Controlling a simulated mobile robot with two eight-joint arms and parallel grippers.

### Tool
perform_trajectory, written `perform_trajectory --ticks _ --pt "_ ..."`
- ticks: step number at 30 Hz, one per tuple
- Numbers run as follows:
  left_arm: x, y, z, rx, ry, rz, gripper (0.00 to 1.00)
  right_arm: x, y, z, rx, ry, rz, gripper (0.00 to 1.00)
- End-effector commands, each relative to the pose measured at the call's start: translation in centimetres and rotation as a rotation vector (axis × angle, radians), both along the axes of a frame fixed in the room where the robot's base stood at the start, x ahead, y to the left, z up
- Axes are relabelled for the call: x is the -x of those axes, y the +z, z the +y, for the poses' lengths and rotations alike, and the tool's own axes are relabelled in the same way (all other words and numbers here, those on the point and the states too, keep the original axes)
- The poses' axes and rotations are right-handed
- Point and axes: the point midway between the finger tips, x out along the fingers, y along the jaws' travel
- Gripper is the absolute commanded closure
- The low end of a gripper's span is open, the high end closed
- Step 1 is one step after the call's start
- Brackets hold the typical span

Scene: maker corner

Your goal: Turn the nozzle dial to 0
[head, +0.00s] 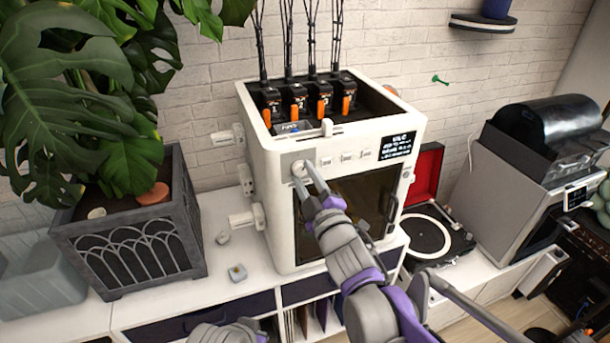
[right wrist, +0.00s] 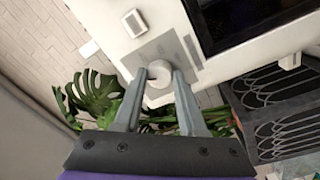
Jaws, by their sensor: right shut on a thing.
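The white machine (head: 335,142) stands on the white cabinet, with a light grey plate at the upper left of its front. A round white dial (head: 299,167) sits on that plate. My right gripper (head: 303,176) reaches up to it from below. In the right wrist view, the gripper's two grey fingers (right wrist: 159,82) are shut on the dial (right wrist: 158,72), one on each side. I cannot read any dial marking or pointer. My left gripper is not in view.
A potted plant (head: 130,232) stands left of the machine. Small loose parts (head: 237,272) lie on the cabinet top between them. A record player (head: 430,235) is at the right. White brackets (head: 246,217) stick out from the machine's left side.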

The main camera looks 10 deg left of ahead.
Motion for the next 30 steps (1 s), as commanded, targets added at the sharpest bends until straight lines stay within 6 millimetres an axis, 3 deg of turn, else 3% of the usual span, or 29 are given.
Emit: perform_trajectory --ticks 15,30 --pt "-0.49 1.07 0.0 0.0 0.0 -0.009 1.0 -0.08 0.16 -0.06 0.295 0.001 -0.201 1.0" --pt "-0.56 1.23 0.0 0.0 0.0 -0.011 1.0 -0.08 0.11 -0.05 0.359 0.001 -0.244 1.0"
